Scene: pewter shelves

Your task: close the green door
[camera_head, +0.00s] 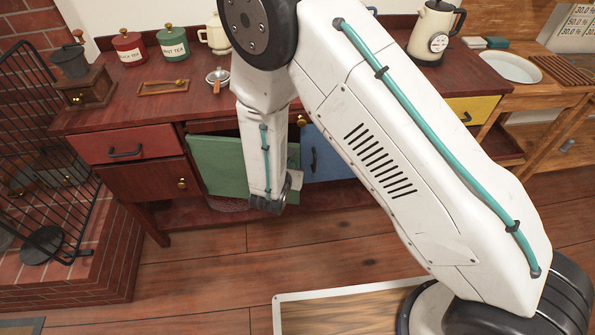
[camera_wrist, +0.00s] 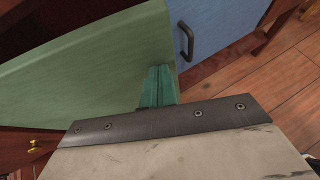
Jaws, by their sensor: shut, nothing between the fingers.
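The green door (camera_head: 214,166) is on the front of the red-brown cabinet, left of the blue door (camera_head: 328,152). It stands ajar, with a dark gap along its upper edge in the head view. In the wrist view the green door (camera_wrist: 95,75) fills the left and middle, with dark cabinet interior behind its upper edge. My gripper's teal fingers (camera_wrist: 158,78) are shut and empty, in front of the door's face near its right edge. I cannot tell if they touch it.
The blue door (camera_wrist: 215,22) with a dark handle (camera_wrist: 186,42) is close to the right of my fingers. A red drawer (camera_head: 124,145) is to the left. Jars, a strainer and a kettle (camera_head: 434,32) stand on the counter (camera_head: 130,100). The wooden floor (camera_head: 200,270) in front is clear.

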